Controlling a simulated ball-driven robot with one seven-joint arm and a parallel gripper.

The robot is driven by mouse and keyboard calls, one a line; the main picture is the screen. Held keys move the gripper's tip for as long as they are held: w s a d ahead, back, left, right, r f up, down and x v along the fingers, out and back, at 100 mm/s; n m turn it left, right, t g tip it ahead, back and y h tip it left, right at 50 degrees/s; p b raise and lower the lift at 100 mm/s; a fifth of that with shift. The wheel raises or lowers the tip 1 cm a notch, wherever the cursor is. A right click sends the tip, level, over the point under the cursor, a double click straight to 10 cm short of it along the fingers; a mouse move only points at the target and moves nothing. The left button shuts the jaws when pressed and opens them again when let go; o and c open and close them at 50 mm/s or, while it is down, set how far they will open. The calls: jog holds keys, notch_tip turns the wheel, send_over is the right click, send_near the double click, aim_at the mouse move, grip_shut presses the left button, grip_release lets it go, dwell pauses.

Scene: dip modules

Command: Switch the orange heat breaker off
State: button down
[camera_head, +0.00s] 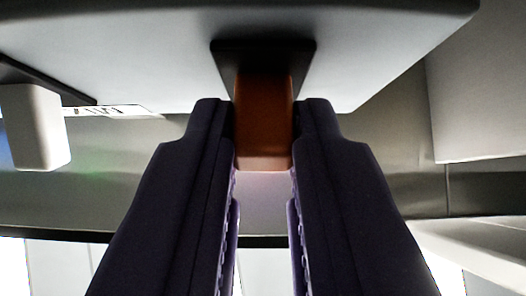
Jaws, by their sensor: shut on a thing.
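The orange breaker lever (263,118) sticks out from a dark mounting plate (264,54) on the underside of a pale grey panel (130,40), as the picture shows it. My gripper (264,130) has one dark finger on each side of the lever, and its jaws are shut on it. The lever's end face shows between the fingertips. Its sides are partly hidden by the fingers. Any marking for the lever's on or off position is not visible.
A white lever (34,128) on a dark plate stands to the left, apart from my gripper. A white label (110,110) with dark marks lies beside it. A pale box-like surface (480,90) is at the right. Room between the white lever and my left finger is clear.

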jog(key=c, duration=1)
grip_release()
jog(key=shift+c, duration=0.2)
jog(key=p+v, duration=0.2)
jog(key=v, duration=0.6)
